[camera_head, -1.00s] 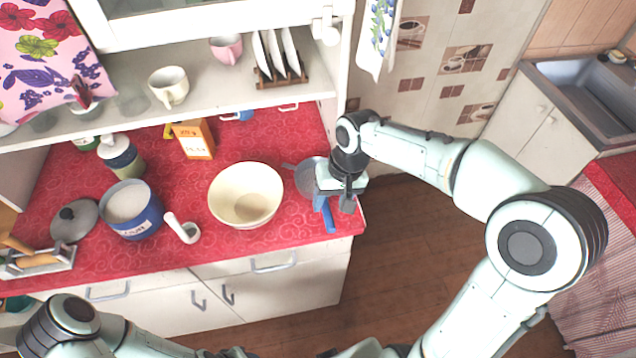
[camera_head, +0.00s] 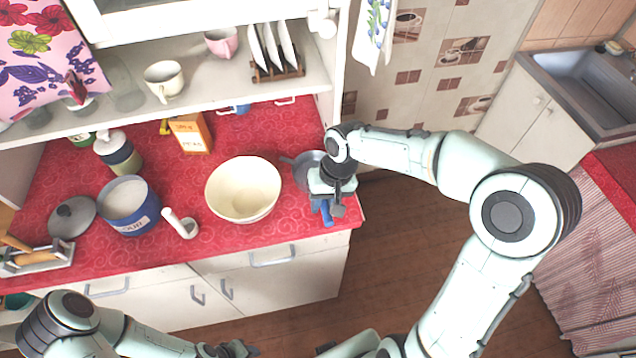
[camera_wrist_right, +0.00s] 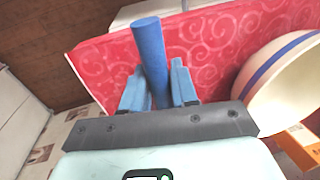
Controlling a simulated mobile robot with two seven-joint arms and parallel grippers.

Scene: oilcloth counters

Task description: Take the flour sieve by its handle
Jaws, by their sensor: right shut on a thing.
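The flour sieve (camera_head: 304,165) lies at the right end of the red counter, its grey bowl partly hidden by my right wrist. Its blue handle (camera_head: 327,217) points to the front edge and also shows in the right wrist view (camera_wrist_right: 149,45), standing out between the fingers. My right gripper (camera_head: 325,204) is shut on the handle, with one finger on each side of it in the right wrist view (camera_wrist_right: 158,88). My left arm shows at the bottom left; a dark end part (camera_head: 236,350) is at the bottom edge, too cut off to read its jaws.
A cream bowl (camera_head: 243,190) stands just left of the sieve. Further left are a white mortar with a pestle (camera_head: 184,226), a blue flour pot (camera_head: 128,205) and a grey lid (camera_head: 72,217). A shelf (camera_head: 215,80) overhangs the back. Open floor lies right of the counter.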

